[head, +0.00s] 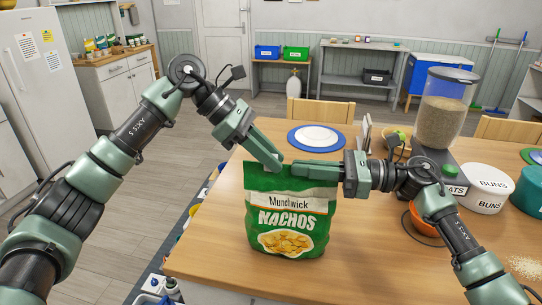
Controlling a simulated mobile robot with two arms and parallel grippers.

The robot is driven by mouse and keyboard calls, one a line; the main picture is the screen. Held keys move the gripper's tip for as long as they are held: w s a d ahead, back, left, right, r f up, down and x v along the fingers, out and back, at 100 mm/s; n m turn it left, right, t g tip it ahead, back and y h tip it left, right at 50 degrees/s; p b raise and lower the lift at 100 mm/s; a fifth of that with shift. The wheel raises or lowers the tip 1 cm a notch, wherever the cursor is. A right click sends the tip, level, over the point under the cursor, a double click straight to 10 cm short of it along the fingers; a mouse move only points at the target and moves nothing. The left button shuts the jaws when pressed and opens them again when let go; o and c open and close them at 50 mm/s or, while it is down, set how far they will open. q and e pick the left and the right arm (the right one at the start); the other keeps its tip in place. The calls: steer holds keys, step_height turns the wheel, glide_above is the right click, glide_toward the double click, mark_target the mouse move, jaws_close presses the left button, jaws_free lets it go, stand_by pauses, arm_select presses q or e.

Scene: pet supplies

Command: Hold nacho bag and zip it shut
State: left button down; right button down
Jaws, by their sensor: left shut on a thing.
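The green nacho bag (290,215) stands upright on the wooden table, labelled "Munchwick NACHOS" with a picture of chips. My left gripper (274,164) reaches down from the upper left and is shut on the bag's top edge, left of its middle. My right gripper (300,170) comes in from the right, with its fingers along the right part of the bag's top edge. Its fingers overlap in this view, so I cannot tell whether they are open or closed on the bag. The zip strip is mostly hidden by the grippers.
A white plate on a blue mat (292,137) lies behind the bag. A grain dispenser (440,115), a white "BUNS" container (484,190) and an orange bowl (423,222) stand to the right, around my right arm. The table's front-left area (217,240) is clear.

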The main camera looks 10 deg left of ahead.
mark_target(257, 162)
steer(key=shift+w+d+f, duration=0.1)
steer(key=shift+w+f, duration=0.1)
steer(key=shift+f, duration=0.05)
stand_by(0.7)
arm_select(q)
steer(key=a, duration=0.4)
steer(key=shift+s+a, duration=0.15)
steer(key=shift+a, duration=0.2)
steer(key=c, duration=1.2)
jaws_free()
steer(key=shift+c, duration=0.2)
